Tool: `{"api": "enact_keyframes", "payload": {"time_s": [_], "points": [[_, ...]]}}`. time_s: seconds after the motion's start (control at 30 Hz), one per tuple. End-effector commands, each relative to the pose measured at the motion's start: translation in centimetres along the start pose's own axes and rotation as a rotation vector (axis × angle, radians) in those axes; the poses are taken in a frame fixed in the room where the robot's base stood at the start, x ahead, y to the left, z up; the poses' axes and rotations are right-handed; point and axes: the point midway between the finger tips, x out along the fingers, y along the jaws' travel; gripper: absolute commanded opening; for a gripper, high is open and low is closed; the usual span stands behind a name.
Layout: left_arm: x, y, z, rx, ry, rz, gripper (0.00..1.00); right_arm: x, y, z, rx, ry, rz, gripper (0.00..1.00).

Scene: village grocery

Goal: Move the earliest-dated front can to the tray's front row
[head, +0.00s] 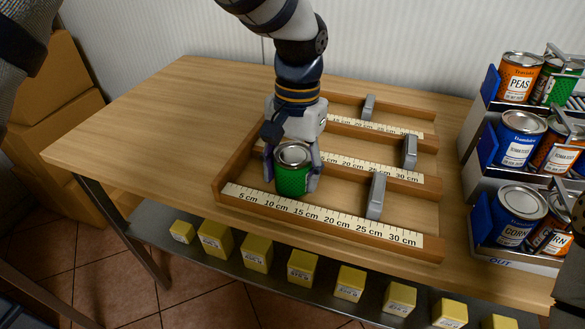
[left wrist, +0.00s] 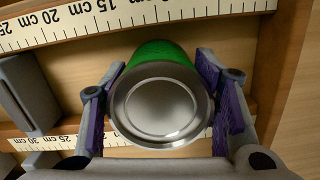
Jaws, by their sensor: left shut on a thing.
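A green can (head: 292,178) with a silver lid is in my left gripper (head: 292,172), at the left end of the tray's front row. It also shows in the left wrist view (left wrist: 162,105), lid toward the camera, between the purple pads of the left gripper (left wrist: 165,100). The can looks upright; I cannot tell whether its base touches the tray. The wooden tray (head: 440,250) has rows with centimetre scales and grey sliding blocks, one being the front block (head: 376,196). The can's date is not visible. My right gripper is not in view.
A can rack (head: 472,168) at the right holds orange, blue and green cans, including an orange peas can (head: 519,78) and a blue corn can (head: 516,216). Several yellow boxes (head: 302,267) stand on the lower shelf. The table's left part (head: 150,125) is clear.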

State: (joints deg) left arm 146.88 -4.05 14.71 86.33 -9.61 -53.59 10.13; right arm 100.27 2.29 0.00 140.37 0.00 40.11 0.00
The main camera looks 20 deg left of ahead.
Motion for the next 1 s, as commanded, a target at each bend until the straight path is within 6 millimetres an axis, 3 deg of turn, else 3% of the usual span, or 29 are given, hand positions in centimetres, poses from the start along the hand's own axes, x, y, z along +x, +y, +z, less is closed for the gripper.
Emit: {"api": "enact_keyframes", "payload": {"time_s": [0.07, 0.1, 0.17, 0.53, 0.8, 1.0], "points": [[0.2, 0.0, 0.0, 0.0, 0.0, 0.0, 0.18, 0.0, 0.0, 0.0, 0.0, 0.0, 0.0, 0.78], [0.2, 0.0, 0.0, 0.0, 0.0, 0.0, 0.64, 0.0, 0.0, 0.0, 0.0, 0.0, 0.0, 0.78], [0.2, 0.0, 0.0, 0.0, -0.001, 0.0, 0.75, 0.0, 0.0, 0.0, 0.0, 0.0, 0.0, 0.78], [-0.4, 0.0, 0.0, 0.0, 0.0, 0.0, 0.75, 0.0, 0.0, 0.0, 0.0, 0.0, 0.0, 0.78], [-7.4, 0.0, -0.1, -0.001, 0.004, 0.001, 0.75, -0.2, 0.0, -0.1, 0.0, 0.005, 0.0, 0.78], [-11.2, 0.0, -0.1, -0.001, -0.001, 0.0, 0.75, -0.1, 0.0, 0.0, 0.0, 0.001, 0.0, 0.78]]}}
